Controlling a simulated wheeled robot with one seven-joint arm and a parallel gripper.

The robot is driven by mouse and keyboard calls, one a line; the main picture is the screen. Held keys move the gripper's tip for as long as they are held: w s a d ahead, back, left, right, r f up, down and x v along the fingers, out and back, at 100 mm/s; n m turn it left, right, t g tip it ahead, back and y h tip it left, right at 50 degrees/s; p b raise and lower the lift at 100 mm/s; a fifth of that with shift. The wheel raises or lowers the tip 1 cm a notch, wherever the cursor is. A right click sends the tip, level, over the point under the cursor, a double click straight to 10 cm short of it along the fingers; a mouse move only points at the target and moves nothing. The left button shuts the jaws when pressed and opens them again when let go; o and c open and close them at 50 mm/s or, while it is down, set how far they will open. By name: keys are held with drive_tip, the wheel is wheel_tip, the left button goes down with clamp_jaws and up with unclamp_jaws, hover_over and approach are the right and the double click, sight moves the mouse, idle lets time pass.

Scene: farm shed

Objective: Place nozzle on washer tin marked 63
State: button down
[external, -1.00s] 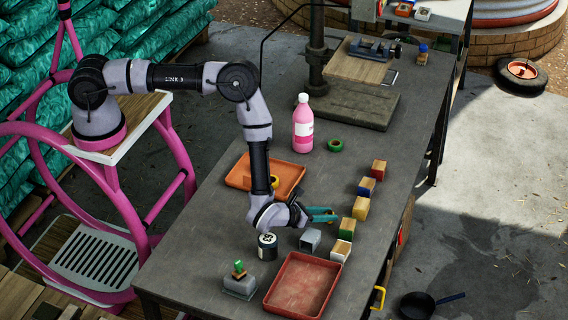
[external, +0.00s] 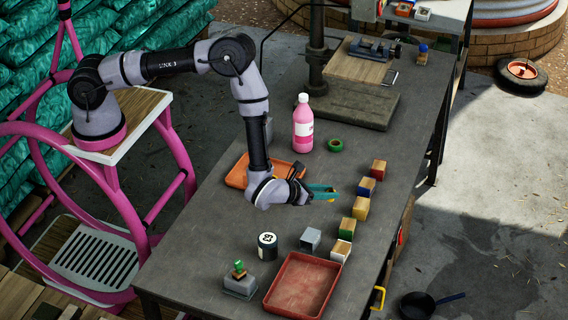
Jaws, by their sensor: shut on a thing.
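My gripper (external: 325,192), with teal fingers, is above the bench near the row of two-coloured blocks. It is shut on a small yellowish thing (external: 333,190), seemingly the nozzle, mostly hidden between the fingers. The washer tin (external: 267,246) is a dark round tin with a white label. It stands upright on the bench, nearer the camera and left of my gripper. Its number is turned and small, but looks like 63. Nothing is visible on its lid, and my gripper is clear of it.
A red tray (external: 302,286), a grey open box (external: 310,240) and a grey block with a green top (external: 240,282) stand near the tin. Several blocks (external: 361,208) line the right side. A pink bottle (external: 303,124), green tape (external: 335,145) and an orange tray (external: 237,174) lie farther back.

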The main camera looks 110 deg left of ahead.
drive_tip(key=s+d+r, duration=0.3)
drive_tip(key=s+d, duration=0.1)
drive_tip(key=d, duration=0.3)
drive_tip(key=s+d+r+m+h, duration=0.1)
drive_tip(key=s+d+r, duration=0.1)
drive_tip(key=s+d, duration=0.3)
drive_tip(key=s+d+r, duration=0.3)
drive_tip(key=d, duration=0.5)
hover_over(263, 239)
drive_tip(key=shift+t, duration=0.3)
wheel_tip(263, 239, down, 5)
drive_tip(key=shift+f, duration=2.35)
drive_tip(key=shift+f, duration=0.1)
drive_tip(key=c, duration=0.6)
unclamp_jaws()
